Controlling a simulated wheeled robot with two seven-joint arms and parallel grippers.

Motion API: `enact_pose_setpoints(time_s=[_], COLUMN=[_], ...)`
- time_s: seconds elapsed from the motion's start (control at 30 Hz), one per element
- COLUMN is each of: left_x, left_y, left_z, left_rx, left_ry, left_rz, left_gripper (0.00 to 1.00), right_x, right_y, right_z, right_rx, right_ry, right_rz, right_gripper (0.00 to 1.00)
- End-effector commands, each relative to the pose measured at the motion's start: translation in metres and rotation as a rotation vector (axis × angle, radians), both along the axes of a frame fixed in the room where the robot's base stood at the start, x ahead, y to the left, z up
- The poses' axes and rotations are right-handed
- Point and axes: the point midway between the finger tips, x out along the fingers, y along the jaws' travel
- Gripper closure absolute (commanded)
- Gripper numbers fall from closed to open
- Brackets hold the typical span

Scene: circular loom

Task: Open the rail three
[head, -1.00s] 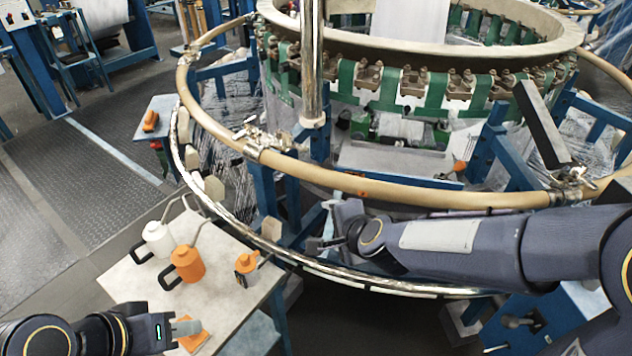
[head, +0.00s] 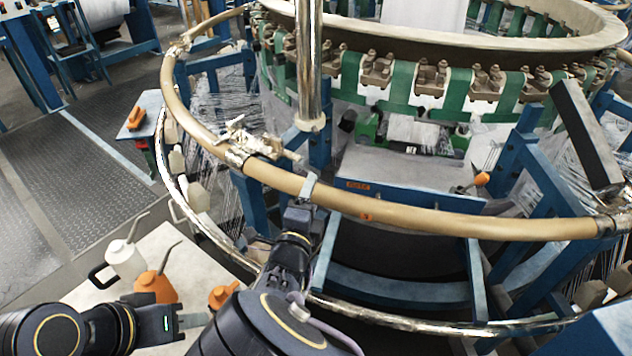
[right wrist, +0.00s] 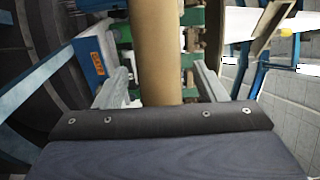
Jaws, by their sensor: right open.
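A tan tubular rail (head: 430,219) curves across the front of the circular loom, between a metal clamp joint (head: 248,143) at left and another joint (head: 612,222) at right. The rail looks closed across the front. My right gripper (head: 305,188) is at the rail, right of the left joint. In the right wrist view the rail (right wrist: 160,45) runs between the two spread grey fingers of my right gripper (right wrist: 158,85); whether they touch it is unclear. My left gripper (head: 190,321) is low at the left, over the small table, apart from the rail; its finger gap is unclear.
A small table (head: 190,268) holds a white oil can (head: 125,258), an orange can (head: 157,287) and another orange item (head: 222,294). A shiny lower ring (head: 400,322) runs below the rail. A dark slanted panel (head: 585,135) stands at right. Floor at left is open.

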Motion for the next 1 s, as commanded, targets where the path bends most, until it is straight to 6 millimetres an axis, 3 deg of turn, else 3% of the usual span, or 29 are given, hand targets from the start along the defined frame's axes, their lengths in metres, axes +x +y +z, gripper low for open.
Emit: enact_pose_setpoints(time_s=[0.27,0.6,1.0], left_x=[0.0,0.0,0.0], left_y=[0.0,0.0,0.0], left_z=[0.005,0.005,0.005], left_rx=[0.0,0.0,0.0], left_ry=[0.0,0.0,0.0], left_rz=[0.0,0.0,0.0], left_gripper=[0.64,0.64,0.64], right_x=[0.035,0.039,0.039], right_y=[-0.009,-0.01,-0.01], right_z=[0.001,0.001,0.0], right_rx=[-0.002,-0.001,-0.001], right_ry=[0.001,0.003,0.003], right_rz=[0.0,0.001,0.001], right_gripper=[0.35,0.35,0.88])
